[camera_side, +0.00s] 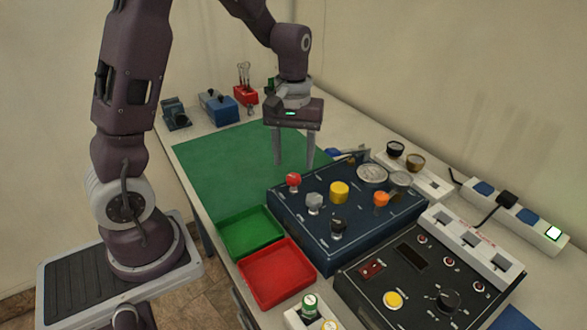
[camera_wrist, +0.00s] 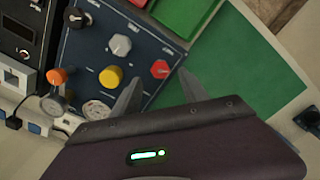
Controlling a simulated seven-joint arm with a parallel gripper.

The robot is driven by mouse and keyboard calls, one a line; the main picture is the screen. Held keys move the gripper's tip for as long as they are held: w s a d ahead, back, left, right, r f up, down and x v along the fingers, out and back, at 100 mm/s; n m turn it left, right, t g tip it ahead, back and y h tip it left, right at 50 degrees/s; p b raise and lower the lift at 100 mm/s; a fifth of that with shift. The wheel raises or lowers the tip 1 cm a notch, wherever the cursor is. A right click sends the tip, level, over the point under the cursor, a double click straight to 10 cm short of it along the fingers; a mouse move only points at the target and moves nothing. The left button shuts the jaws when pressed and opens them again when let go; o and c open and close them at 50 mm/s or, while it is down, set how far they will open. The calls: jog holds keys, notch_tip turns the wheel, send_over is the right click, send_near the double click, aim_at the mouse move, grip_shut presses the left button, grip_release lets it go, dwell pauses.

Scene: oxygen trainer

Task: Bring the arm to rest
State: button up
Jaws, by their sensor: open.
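My gripper (camera_side: 294,160) hangs from my arm with its two fingers pointing down and apart, with nothing between them. It is above the green mat (camera_side: 215,160), near the far edge of the blue panel (camera_side: 318,230). In the wrist view my gripper (camera_wrist: 160,84) shows two spread fingers over the panel's edge and the green mat (camera_wrist: 250,70). The panel carries a red knob (camera_side: 293,180), a yellow knob (camera_side: 339,191), a grey knob (camera_side: 314,202), a black knob (camera_side: 338,227) and an orange knob (camera_side: 381,199).
A green tray (camera_side: 251,248) and a red tray (camera_side: 312,285) lie left of the panel. A black control box (camera_side: 375,300) stands at front right, beside a white power strip (camera_side: 530,236). Small blue and red holders (camera_side: 245,94) stand at the back. The mat's left part is clear.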

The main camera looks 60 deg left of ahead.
notch_tip(320, 180, up, 3)
jog(key=shift+f, duration=0.2)
jog(key=shift+s+d+r, duration=0.15)
jog(key=shift+d+r, duration=0.05)
jog(key=shift+r, duration=0.05)
jog(key=s+d+r+m+t, duration=0.2)
jog(key=s+d+r+m, duration=0.2)
jog(key=s, duration=0.5)
jog(key=s+d+r+m+t, duration=0.3)
jog(key=s+d+r+m, duration=0.2)
jog(key=s, duration=0.3)
jog(key=shift+s+d+r+t, duration=0.15)
jog(key=shift+s+r+t, duration=0.2)
jog(key=shift+r, duration=0.25)
